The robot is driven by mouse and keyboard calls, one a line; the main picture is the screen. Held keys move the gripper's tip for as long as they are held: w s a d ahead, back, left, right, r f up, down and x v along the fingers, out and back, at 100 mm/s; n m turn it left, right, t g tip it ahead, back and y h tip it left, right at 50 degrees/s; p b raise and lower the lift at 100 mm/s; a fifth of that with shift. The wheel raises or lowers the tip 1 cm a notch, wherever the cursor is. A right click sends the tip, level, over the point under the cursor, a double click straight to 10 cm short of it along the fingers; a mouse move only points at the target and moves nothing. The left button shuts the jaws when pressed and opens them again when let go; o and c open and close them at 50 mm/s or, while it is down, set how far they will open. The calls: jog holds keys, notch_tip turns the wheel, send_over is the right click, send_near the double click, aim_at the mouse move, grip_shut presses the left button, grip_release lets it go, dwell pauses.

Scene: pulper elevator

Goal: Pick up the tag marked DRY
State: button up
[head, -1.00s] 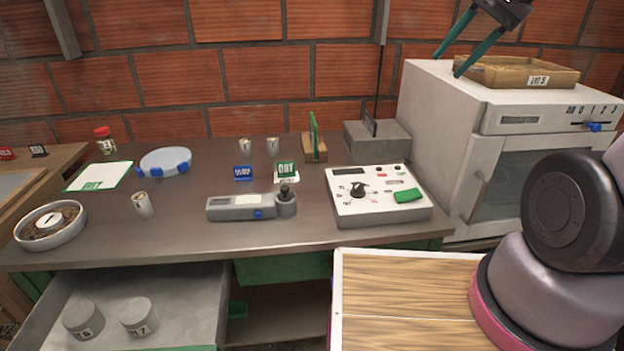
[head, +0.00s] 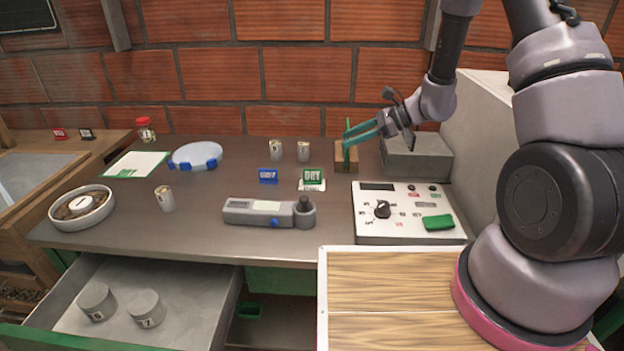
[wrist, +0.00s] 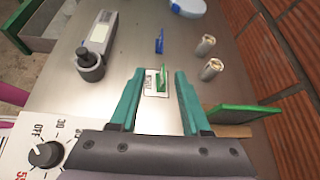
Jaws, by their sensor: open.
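The green tag marked DRY (head: 312,177) stands on a white card on the grey bench, in the middle of the head view. In the wrist view the tag (wrist: 162,83) shows nearly edge-on, ahead of and between the fingers. My gripper (head: 362,135) is open and empty, with teal fingers, above the bench at the back right of the tag. It also shows in the wrist view (wrist: 157,88). A blue tag (head: 268,175) stands just left of the DRY tag; its lettering is too small to read surely.
A grey handheld device (head: 268,213) lies in front of the tags. Two small cups (head: 303,151) stand behind them. A wooden block with a green plate (head: 347,157) is beside my gripper. A white meter (head: 408,212) sits to the right. An open drawer (head: 205,290) projects in front.

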notch_tip(320, 180, down, 7)
jog(key=w+m+t, duration=0.1)
jog(key=w+m, duration=0.1)
jog(key=m, duration=0.1)
send_over(319, 182)
notch_tip(319, 182, down, 5)
jog(key=shift+f, duration=0.2)
grip_shut()
